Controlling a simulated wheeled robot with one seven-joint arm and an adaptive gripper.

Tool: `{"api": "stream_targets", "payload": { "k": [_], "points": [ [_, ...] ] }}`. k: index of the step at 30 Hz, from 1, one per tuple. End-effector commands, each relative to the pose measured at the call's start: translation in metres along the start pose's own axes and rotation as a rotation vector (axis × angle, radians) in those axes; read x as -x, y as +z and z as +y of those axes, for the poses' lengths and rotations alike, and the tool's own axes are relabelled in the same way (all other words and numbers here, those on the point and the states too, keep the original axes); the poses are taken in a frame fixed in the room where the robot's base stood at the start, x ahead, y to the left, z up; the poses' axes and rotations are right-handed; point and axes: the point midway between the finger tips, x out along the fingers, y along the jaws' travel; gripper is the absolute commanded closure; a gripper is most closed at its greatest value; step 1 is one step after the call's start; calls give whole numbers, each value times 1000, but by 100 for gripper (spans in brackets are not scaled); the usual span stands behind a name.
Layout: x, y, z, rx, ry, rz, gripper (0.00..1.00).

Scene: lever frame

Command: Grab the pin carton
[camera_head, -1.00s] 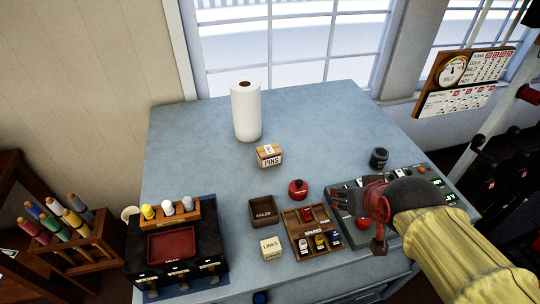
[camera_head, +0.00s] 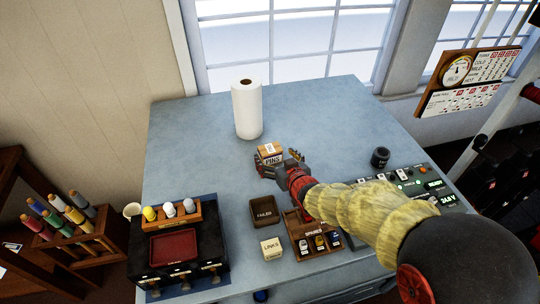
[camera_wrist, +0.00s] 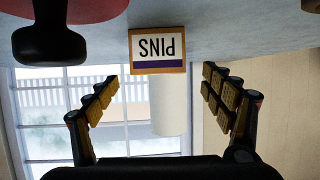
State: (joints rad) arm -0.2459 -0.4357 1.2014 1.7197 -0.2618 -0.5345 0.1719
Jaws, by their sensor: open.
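The pin carton (camera_head: 269,151) is a small tan box with a white label reading PINS. It sits on the blue-grey tabletop, in front of the paper roll. My gripper (camera_head: 279,164) is close in front of it, low over the table, and partly covers the carton's lower front. In the wrist view the carton (camera_wrist: 157,50) appears upside down, centred between and beyond the spread fingers of my gripper (camera_wrist: 161,92). The fingers are open and empty. In that view no finger touches the carton.
A white paper roll (camera_head: 247,108) stands behind the carton. A dark FAILED tray (camera_head: 263,211), a LINKS box (camera_head: 271,248) and a wooden fuse tray (camera_head: 313,243) lie nearer the front. A dark jar (camera_head: 380,157) and a control panel (camera_head: 428,182) are at right.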

Motion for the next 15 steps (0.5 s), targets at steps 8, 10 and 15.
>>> {"api": "stream_targets", "payload": {
  "k": [8, 10, 15],
  "points": [
    [-39, 0, 2, 0, 0, -1, 18],
    [-44, 0, 2, 0, 0, -2, 18],
    [-47, -1, 3, 0, 1, -2, 18]
  ]
}}
